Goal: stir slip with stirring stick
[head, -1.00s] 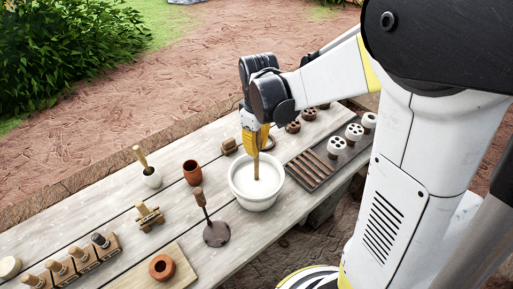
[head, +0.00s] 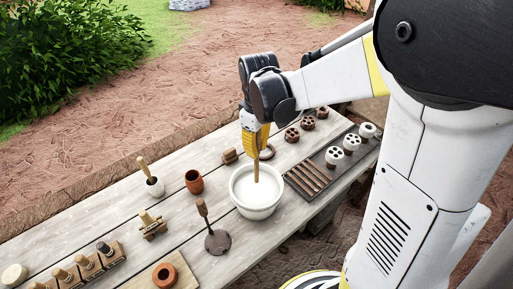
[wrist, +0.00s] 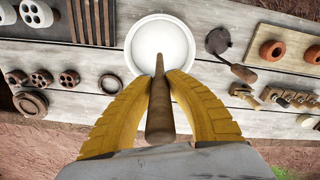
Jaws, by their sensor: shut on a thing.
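My gripper (head: 256,143) is shut on the stirring stick (head: 256,172), a brown wooden rod that points down into the bowl of slip. In the wrist view the stick (wrist: 160,112) lies between the two yellow fingers. The slip (head: 262,188) is a smooth white liquid in a white round bowl (head: 257,209) on the table. The stick's lower end meets the slip and its tip is hidden there. In the wrist view the bowl (wrist: 132,50) is straight ahead of the fingers.
A slatted dark tray (head: 308,180) with white pierced pieces stands right of the bowl. A round dark tool with a wooden handle (head: 217,241) lies close at its left. A brown cup (head: 194,182) stands behind left. The plank table (head: 105,235) has bare gaps between things.

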